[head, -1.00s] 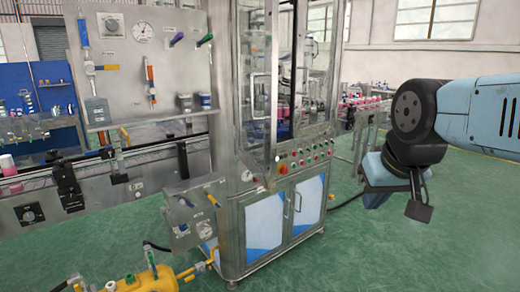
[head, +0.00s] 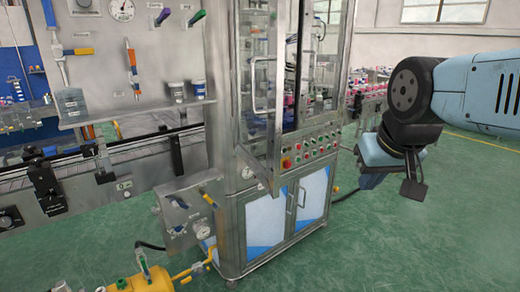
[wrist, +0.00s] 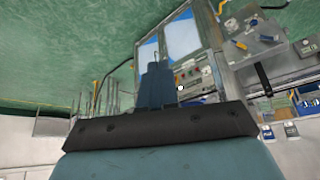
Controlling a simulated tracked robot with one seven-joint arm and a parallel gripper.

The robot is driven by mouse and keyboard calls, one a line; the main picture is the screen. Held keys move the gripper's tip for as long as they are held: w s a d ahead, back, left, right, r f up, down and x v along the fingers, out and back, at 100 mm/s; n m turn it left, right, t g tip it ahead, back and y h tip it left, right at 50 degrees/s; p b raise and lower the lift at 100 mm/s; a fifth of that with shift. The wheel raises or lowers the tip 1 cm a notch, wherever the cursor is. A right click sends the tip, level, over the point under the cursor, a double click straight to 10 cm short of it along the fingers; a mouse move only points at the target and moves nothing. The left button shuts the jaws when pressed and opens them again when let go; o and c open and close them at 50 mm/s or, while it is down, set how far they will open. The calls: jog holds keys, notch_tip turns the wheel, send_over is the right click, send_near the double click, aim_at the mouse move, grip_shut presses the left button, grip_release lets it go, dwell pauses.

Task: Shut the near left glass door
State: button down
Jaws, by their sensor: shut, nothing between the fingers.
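The near left glass door (head: 262,125) is a tall metal-framed pane on the front of the crimping cabinet (head: 228,225). It stands open in the head view, swung out toward me, with an upright bar handle (head: 254,86) on it. My gripper (head: 371,182) is shut and empty, to the right of the door and clear of the cabinet. I cannot make out the door clearly there.
A button panel (head: 310,148) and lower blue-white doors (head: 265,221) are on the cabinet front. A valve box (head: 187,215) and a yellow tank (head: 148,280) stand at its left. A conveyor (head: 368,102) runs behind at right. Green floor is free at right.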

jog(key=w+a+r+n+h, duration=0.1)
jog(key=w+a+h, duration=0.1)
jog(key=w+a, duration=0.95)
jog(key=w+a+r+n+h, duration=0.2)
jog(key=w+a, duration=0.7)
jog(key=a, duration=0.5)
send_near(266, 157)
notch_tip(266, 157, down, 4)
jog(key=w, duration=0.2)
jog(key=shift+w+d+f+t, duration=0.1)
jog(key=shift+d+t, duration=0.05)
jog(key=shift+d, duration=0.2)
jog(key=shift+d+f+t, duration=0.15)
jog(key=shift+d, duration=0.25)
jog(key=shift+d, duration=0.1)
jog(key=shift+w, duration=0.1)
